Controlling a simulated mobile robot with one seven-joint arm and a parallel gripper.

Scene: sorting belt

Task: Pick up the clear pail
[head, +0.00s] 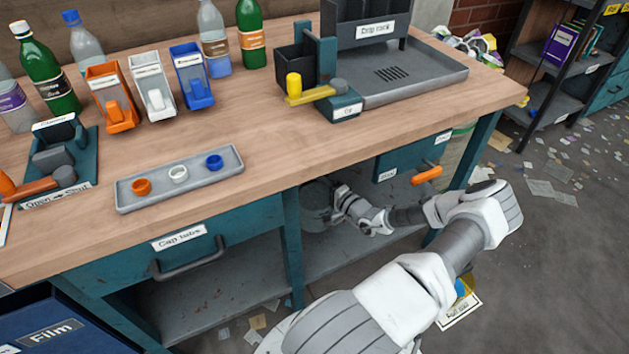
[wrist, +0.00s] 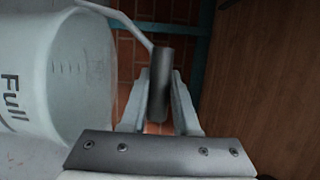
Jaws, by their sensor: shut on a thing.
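The clear pail (wrist: 80,70) fills the left of the wrist view, pale and see-through, with measuring marks and the word "Full" on its side. Its thin bail rises to a dark grey hand grip (wrist: 161,84). My gripper (wrist: 159,98) is shut on that grip, one finger on each side. In the head view the pail (head: 315,203) shows dimly under the workbench, at the lower shelf, partly hidden by the bench edge and my gripper (head: 338,196). Whether the pail touches the shelf cannot be told.
The workbench top (head: 270,130) is above my arm. A cap tubs drawer (head: 180,240) is left of the opening and another teal drawer (head: 412,158) with an orange handle is right of it. The lower shelf (head: 210,300) is otherwise mostly bare.

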